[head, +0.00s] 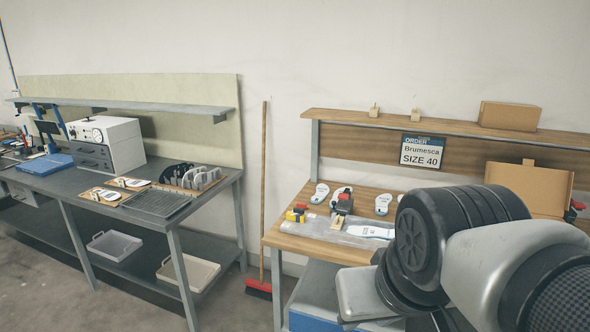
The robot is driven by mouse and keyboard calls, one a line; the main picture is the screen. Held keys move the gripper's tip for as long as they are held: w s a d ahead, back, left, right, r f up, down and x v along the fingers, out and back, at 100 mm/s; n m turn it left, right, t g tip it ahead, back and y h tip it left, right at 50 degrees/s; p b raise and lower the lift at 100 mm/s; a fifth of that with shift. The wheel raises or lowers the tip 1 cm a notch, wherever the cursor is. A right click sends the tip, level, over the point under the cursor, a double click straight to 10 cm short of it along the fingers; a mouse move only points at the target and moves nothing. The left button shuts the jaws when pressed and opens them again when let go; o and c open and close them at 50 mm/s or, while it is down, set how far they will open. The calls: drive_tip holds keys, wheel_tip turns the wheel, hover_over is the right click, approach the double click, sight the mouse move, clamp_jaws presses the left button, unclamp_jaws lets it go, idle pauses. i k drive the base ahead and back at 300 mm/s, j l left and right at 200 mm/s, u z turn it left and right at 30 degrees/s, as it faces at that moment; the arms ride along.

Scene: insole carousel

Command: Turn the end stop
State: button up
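I cannot make out for sure which part is the end stop. On the wooden bench (277,239) at the right stand a small black and red device (342,201) and a yellow and red piece (297,213). Another small red and dark piece (575,211) shows at the right edge, partly hidden. My arm fills the lower right and covers much of the wooden bench. My gripper's fingers do not show, so I cannot see whether they hold anything.
White insoles (383,204) and a clear plastic bag (335,233) lie on the wooden bench. An open cardboard box (531,187) stands behind my arm. A grey workbench (70,183) with a white machine (104,143) is at the left. A broom (263,190) leans between the benches.

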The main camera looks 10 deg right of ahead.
sight(297, 215)
drive_tip(key=i+j+z, duration=0.3)
drive_tip(key=i+j, duration=0.2)
drive_tip(key=i, duration=0.2)
drive_tip(key=i+j+z, duration=0.3)
drive_tip(key=i+j, duration=0.35)
drive_tip(key=i+j+z, duration=0.3)
drive_tip(key=i+j, duration=0.25)
drive_tip(key=j, duration=0.3)
